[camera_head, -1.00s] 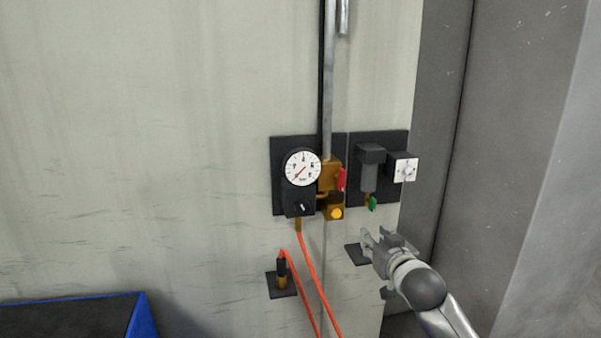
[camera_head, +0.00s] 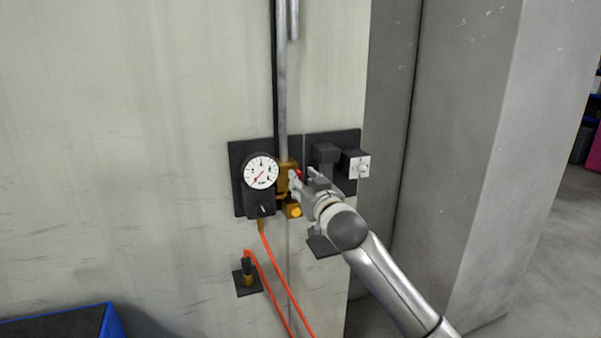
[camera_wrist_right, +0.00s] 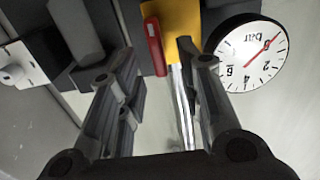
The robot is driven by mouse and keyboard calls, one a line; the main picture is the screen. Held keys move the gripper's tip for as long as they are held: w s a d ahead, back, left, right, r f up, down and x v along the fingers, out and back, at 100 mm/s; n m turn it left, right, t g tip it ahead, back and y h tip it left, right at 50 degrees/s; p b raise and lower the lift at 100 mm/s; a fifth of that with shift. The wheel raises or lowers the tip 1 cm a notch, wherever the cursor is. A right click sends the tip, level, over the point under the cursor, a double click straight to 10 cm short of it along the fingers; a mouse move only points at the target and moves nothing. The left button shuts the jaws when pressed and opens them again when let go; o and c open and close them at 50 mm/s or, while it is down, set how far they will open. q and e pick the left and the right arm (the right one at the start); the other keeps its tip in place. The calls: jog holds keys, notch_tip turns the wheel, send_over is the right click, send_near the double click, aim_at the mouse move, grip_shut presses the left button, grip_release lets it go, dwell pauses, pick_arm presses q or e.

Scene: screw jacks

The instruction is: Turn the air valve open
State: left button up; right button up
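The air valve is a brass-yellow block (camera_head: 285,170) with a red handle (camera_head: 298,174), mostly hidden behind my right gripper in the head view. In the right wrist view, which is upside down, the yellow body (camera_wrist_right: 180,20) and the red handle (camera_wrist_right: 154,46) show clearly. My right gripper (camera_head: 303,179) is open in front of the valve. In the right wrist view, the red handle appears between the two spread fingers (camera_wrist_right: 158,48), with clear gaps at both sides. Whether any finger touches it I cannot tell. My left gripper is not in view.
A round pressure gauge (camera_head: 261,171) is left of the valve, and a dark filter unit (camera_head: 325,152) and white-faced box (camera_head: 355,164) are right. A metal pipe (camera_head: 282,80) rises above. Orange hoses (camera_head: 277,280) hang below. A blue-edged bin (camera_head: 112,322) stands lower left.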

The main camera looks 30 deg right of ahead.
jog(key=shift+p+x, duration=0.35)
jog(key=shift+x, duration=0.85)
jog(key=shift+f, duration=0.1)
grip_shut()
